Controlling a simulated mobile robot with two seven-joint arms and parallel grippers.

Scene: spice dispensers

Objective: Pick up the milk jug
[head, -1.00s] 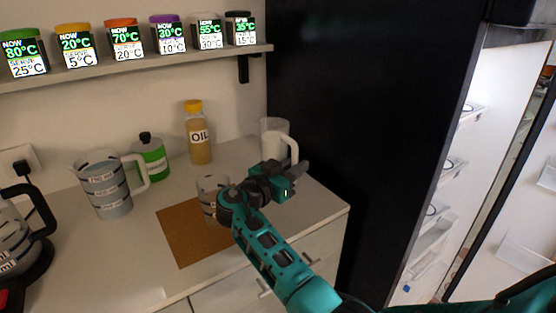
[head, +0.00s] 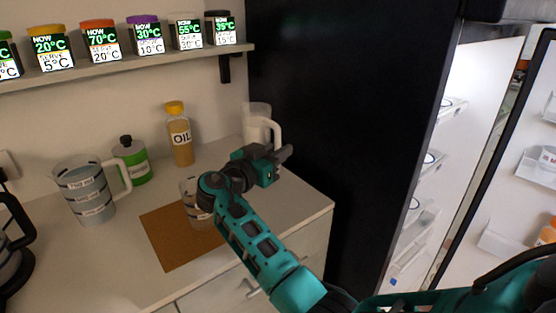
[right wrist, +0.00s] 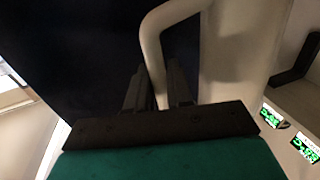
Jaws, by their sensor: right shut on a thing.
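The milk jug, a pale white jug (head: 255,116) with a handle on its right, is at the back right of the counter against the dark panel. My right gripper (head: 281,154) is shut on the jug's handle. In the right wrist view the fingers (right wrist: 157,92) sit on either side of the pale handle (right wrist: 153,50), with the jug body (right wrist: 236,50) to the right. The jug looks upright. Its base is hidden behind my gripper, so any gap to the counter cannot be seen. My left gripper is not in view.
A clear cup (head: 193,205) stands on a brown mat (head: 165,245), partly behind my right arm. An oil bottle (head: 180,145), a green bottle (head: 133,163) and a measuring jug (head: 88,190) stand to the left. A shelf (head: 130,67) with spice dispensers hangs above. An open fridge (head: 490,150) is right.

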